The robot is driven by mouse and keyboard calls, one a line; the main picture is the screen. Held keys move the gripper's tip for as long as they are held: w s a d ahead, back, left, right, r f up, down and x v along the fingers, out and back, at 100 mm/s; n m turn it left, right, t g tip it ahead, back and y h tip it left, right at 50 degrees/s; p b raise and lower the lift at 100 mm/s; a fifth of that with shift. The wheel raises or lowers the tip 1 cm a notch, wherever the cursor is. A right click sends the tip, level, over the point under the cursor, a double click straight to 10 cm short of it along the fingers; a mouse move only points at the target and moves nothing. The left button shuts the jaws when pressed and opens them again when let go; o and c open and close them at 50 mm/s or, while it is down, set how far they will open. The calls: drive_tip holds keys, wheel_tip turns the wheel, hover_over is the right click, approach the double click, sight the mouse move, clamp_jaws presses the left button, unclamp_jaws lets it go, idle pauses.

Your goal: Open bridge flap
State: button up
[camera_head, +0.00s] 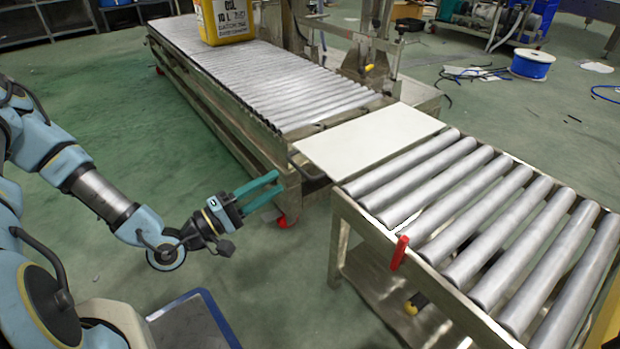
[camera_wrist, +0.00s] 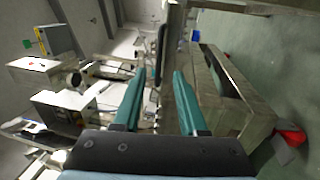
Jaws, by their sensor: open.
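The bridge flap (camera_head: 368,140) is a flat pale plate. It lies level across the gap between the long roller conveyor (camera_head: 283,85) and the short roller conveyor (camera_head: 345,210). A dark bar, perhaps a handle, shows at the flap's left edge near the long conveyor's end. My gripper (camera_head: 277,189) has teal fingers and is open and empty. It is left of the flap, beside the end of the long conveyor. In the wrist view the open fingers (camera_wrist: 158,88) point towards a metal edge seen sideways. I cannot tell whether they touch it.
A yellow canister (camera_head: 224,22) stands on the long conveyor. A red handle (camera_head: 399,253) sticks up at the short conveyor's near side. A red caster (camera_head: 282,222) is below the long conveyor's corner. Green floor (camera_head: 285,285) is clear in front. A blue cable spool (camera_head: 532,64) is at the back.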

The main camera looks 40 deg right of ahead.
drive_tip(key=d+r+b, duration=0.2)
drive_tip(key=d+b, duration=0.1)
drive_tip(key=d, duration=0.7)
drive_tip(key=shift+s+d, duration=0.3)
drive_tip(key=shift+s, duration=0.05)
drive_tip(key=shift+c, duration=0.4)
clamp_jaws()
drive_tip(key=shift+r, duration=0.2)
idle(0.4)
